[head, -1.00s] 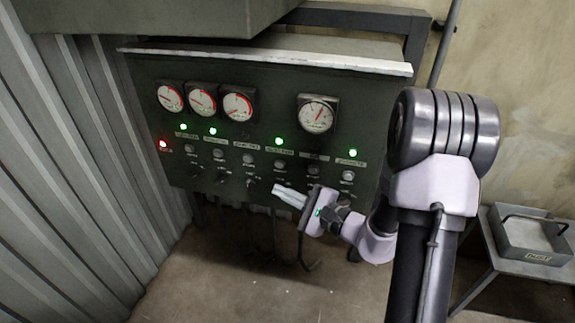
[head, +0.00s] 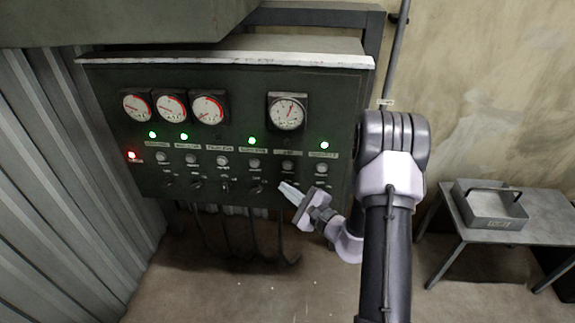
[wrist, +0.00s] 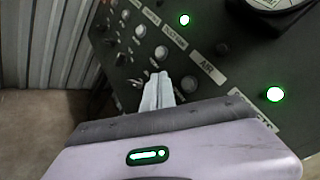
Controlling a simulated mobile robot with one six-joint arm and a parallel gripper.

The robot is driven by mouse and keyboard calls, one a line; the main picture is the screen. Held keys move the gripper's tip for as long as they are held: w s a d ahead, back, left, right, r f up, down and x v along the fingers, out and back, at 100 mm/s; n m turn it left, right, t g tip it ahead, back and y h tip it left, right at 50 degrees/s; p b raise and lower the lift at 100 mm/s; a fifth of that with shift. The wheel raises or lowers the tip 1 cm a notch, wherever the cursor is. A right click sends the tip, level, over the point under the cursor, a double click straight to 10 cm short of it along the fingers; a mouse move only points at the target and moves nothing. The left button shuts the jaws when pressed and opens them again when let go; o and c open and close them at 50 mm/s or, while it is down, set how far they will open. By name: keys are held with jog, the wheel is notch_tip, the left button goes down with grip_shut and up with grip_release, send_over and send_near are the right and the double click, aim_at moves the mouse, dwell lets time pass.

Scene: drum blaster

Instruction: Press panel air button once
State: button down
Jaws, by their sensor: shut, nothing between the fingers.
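The dark green control panel (head: 105,95) carries a row of round buttons under small labels. The air button (head: 288,165) is in the right part of the row, under its label and an unlit lamp. In the wrist view, the air button (wrist: 190,85) sits under the "AIR" label (wrist: 207,70). My gripper (head: 286,188) is shut and empty, in front of the panel just below the air button. In the wrist view, its fingertips (wrist: 160,83) appear just left of the button. I cannot tell the gap to the panel.
Gauges (head: 286,111), green lamps (head: 252,141) and one red lamp (head: 131,155) are on the panel. Other buttons (head: 254,164) and switches (head: 257,188) are close to the gripper. A grey table (head: 545,212) with a tray (head: 490,205) stands at the right.

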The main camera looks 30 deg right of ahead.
aim_at(290, 174)
jog(key=shift+w+d, duration=0.5)
jog(key=shift+w, duration=0.25)
jog(key=shift+w+d, duration=0.55)
jog(key=shift+w, duration=0.25)
jog(key=shift+w+d, duration=0.5)
jog(key=shift+w, duration=0.25)
jog(key=shift+w, duration=0.1)
jog(key=shift+w+d, duration=0.25)
jog(key=shift+w+d, duration=0.25)
jog(key=shift+w, duration=0.15)
dwell(0.8)
jog(key=shift+s, duration=0.1)
jog(key=shift+s+a+b, duration=0.45)
jog(key=shift+s+a, duration=0.05)
jog(key=shift+s, duration=0.15)
